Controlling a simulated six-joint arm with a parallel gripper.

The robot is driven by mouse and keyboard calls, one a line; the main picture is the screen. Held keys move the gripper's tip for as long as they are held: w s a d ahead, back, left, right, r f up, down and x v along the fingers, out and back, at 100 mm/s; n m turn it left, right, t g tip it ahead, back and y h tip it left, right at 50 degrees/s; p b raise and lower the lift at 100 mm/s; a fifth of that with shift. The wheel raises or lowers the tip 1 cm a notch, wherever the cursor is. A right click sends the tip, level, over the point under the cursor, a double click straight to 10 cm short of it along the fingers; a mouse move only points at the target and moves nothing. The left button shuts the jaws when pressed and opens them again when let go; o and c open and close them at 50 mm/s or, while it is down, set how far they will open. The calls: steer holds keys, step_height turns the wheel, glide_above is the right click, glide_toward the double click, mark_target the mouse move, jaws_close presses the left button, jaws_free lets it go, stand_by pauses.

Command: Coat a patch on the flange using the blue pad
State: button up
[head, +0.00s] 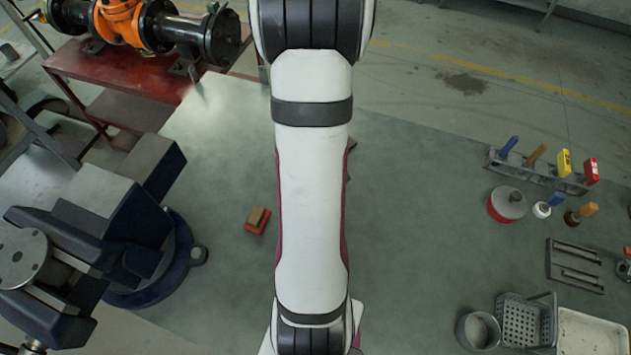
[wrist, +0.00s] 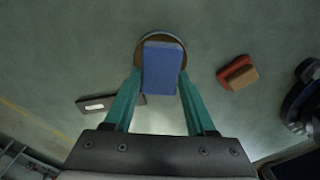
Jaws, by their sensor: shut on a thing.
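The blue pad (wrist: 163,68) is in the wrist view, between the two teal fingers of my gripper (wrist: 160,80), which is shut on it. The pad overlaps a round brown dish with a pale rim (wrist: 149,38); I cannot tell whether they touch. In the head view my arm hides the gripper, the pad and the dish. The orange valve (head: 120,20) lies on a red stand at the upper left, with a dark flange (head: 226,38) at the right end of its pipe. The flange is not in the wrist view.
A blue vise (head: 150,250) stands at left. A red and tan block (head: 257,220) lies between it and my arm. A tool rack (head: 535,172), a tin (head: 507,204), a basket (head: 525,320) and a tray (head: 595,335) are at right.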

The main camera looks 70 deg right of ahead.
steer(key=shift+r, duration=3.05)
steer(key=shift+w+r, duration=0.1)
steer(key=shift+w, duration=0.2)
steer(key=w+a+r+n, duration=0.3)
steer(key=w+a+r, duration=0.2)
steer(key=w, duration=0.5)
steer(key=w+a+r+n, duration=0.3)
steer(key=w+a+r, duration=0.25)
steer(key=w, duration=0.45)
steer(key=w+a+r+n, duration=0.1)
steer(key=w+a+r, duration=0.1)
steer(key=a, duration=0.6)
steer(key=w+a+r+n, duration=0.2)
steer(key=a+r, duration=0.1)
steer(key=a, duration=0.6)
steer(key=shift+w+r, duration=0.15)
steer(key=shift+r, duration=0.25)
steer(key=shift+a+r, duration=0.1)
